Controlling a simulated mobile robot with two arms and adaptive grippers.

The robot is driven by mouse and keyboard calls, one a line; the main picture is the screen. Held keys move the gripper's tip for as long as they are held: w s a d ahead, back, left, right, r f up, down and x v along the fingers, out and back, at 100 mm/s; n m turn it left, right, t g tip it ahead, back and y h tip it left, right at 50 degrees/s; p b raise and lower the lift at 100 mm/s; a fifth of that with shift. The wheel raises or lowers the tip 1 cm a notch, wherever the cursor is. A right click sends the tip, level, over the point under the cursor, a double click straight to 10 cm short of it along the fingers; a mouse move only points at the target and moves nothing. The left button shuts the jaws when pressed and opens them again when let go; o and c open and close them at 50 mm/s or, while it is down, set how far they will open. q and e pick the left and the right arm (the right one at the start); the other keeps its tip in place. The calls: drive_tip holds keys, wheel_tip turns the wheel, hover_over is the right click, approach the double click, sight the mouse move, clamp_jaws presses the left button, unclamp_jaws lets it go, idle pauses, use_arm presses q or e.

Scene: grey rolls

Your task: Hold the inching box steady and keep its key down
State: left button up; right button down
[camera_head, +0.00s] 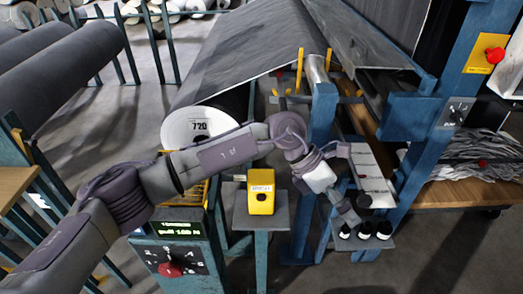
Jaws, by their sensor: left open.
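A yellow box (261,199) with a white label and a small dark spot on its front stands upright on a grey-topped stand (244,219). I take it to be the inching box; whether its key is down cannot be made out. My left arm reaches from the left, behind the box, and bends down on its right. My left gripper (350,219) is open, to the right of the box and apart from it, close to a small shelf with dark round-topped items (365,229). My right gripper is not in view.
A control panel (172,262) with a green display and red knob stands at left front. A large grey roll (196,128) marked 720 lies behind my arm. Blue machine posts (322,130) stand close to my left wrist. A panel with a red button (494,54) is upper right.

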use_arm(q)
drive_tip(key=w+a+r+m+t+y, duration=0.2)
drive_tip(key=w+a+t+y, duration=0.15)
drive_tip(key=w+a, duration=0.4)
drive_tip(key=t+y, duration=0.1)
drive_tip(key=y, duration=0.3)
approach(261, 188)
drive_tip(key=shift+w+d+f, duration=0.15)
drive_tip(key=shift+w+d, duration=0.05)
drive_tip(key=shift+w, duration=0.3)
drive_tip(key=shift+w+d+f, duration=0.2)
drive_tip(key=shift+w, duration=0.25)
drive_tip(key=shift+a+y, duration=0.2)
drive_tip(key=shift+y, duration=0.05)
wheel_tip(261, 188, down, 12)
drive_tip(key=shift+r, duration=0.1)
